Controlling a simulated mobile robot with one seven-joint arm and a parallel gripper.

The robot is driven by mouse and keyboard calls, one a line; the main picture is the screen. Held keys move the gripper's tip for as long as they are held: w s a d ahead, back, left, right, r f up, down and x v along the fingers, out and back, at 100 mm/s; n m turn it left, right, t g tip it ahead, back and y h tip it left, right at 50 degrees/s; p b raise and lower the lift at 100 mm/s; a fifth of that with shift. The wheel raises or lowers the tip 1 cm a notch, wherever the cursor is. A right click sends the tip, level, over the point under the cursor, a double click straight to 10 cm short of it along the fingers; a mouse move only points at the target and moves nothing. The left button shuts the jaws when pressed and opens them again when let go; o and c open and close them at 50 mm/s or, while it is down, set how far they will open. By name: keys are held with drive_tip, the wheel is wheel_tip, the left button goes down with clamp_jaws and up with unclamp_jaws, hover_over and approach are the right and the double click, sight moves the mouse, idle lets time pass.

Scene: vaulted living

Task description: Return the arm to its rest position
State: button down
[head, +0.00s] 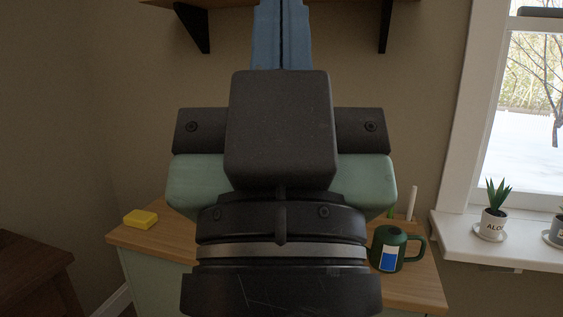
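My gripper (281,25) fills the middle of the head view, seen from behind, with its dark wrist and pale green body close to the camera. Its two blue fingers point up and lie side by side with only a thin dark line between them. The finger ends are cut off by the top edge of the picture. I see nothing held between the parts of the fingers that show. The gripper and wrist hide the middle of the cabinet behind.
A shelf (345,14) hangs above. A potted aloe (493,222) stands on the windowsill (480,246). A dark table (30,268) is at left.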

wheel_tip(320, 180, up, 20)
drive_tip(key=p, duration=1.7)
drive_tip(key=shift+f, duration=0.1)
